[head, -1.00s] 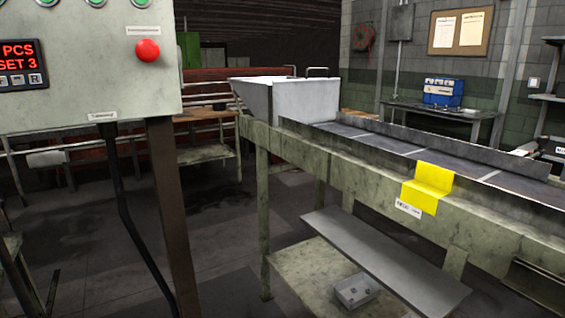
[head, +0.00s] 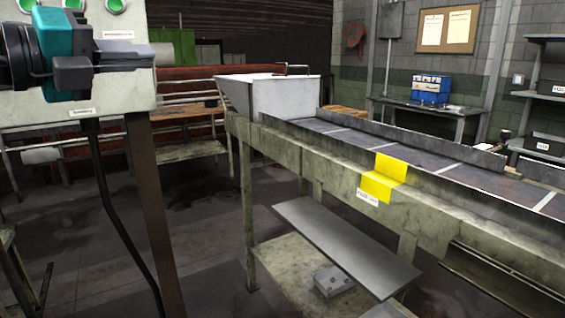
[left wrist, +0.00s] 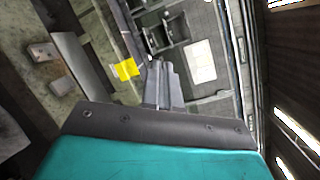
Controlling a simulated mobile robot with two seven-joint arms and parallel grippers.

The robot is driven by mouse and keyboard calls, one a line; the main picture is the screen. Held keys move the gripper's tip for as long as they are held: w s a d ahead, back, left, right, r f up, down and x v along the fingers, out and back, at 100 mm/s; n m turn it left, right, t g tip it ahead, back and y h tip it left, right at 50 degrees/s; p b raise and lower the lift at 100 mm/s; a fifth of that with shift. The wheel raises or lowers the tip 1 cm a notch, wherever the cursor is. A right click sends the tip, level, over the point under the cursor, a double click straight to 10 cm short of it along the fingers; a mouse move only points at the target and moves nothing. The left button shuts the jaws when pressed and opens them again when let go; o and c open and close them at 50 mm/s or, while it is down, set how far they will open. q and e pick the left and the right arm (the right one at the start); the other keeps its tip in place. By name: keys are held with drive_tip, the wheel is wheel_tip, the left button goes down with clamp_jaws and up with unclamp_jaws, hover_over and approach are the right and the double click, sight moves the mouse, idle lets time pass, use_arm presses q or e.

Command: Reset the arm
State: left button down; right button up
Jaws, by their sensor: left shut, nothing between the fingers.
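My left gripper (head: 148,53) shows at the upper left of the head view, with its teal and black wrist to the left and its fingers pointing right. It is in front of the grey control panel (head: 122,104) and hides the middle of it. Its fingers are together and empty. In the left wrist view the shut fingers (left wrist: 164,72) stick out from the dark bracket above the teal housing. I cannot tell how far the gripper is from the panel. My right gripper is not in view.
A long conveyor table with a grey metal hopper (head: 283,98) and a yellow bracket (head: 384,180) runs along the right. A small metal box (head: 334,281) stands on its lower shelf. A brown post (head: 152,215) holds the panel. The floor between post and table is clear.

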use_arm(q)
drive_tip(key=d+f+n+g+h+p, duration=0.2)
drive_tip(key=d+f+n+h, duration=0.35)
drive_tip(key=f, duration=0.75)
wheel_tip(320, 180, down, 20)
drive_tip(key=s+a+n+t+y+p, duration=0.1)
drive_tip(key=a+n+t+y, duration=0.2)
drive_tip(key=n+t+y, duration=1)
drive_tip(key=s+f+n+g+y, duration=0.1)
drive_tip(key=s+f+n+g, duration=0.5)
drive_tip(key=s+f, duration=0.3)
drive_tip(key=s+f+n+g+y+p, duration=0.1)
drive_tip(key=s+f+n+g, duration=0.5)
drive_tip(key=f, duration=0.9)
drive_tip(key=s+g, duration=0.1)
drive_tip(key=s, duration=0.2)
drive_tip(key=shift+a+f, duration=0.15)
drive_tip(key=shift+f, duration=0.05)
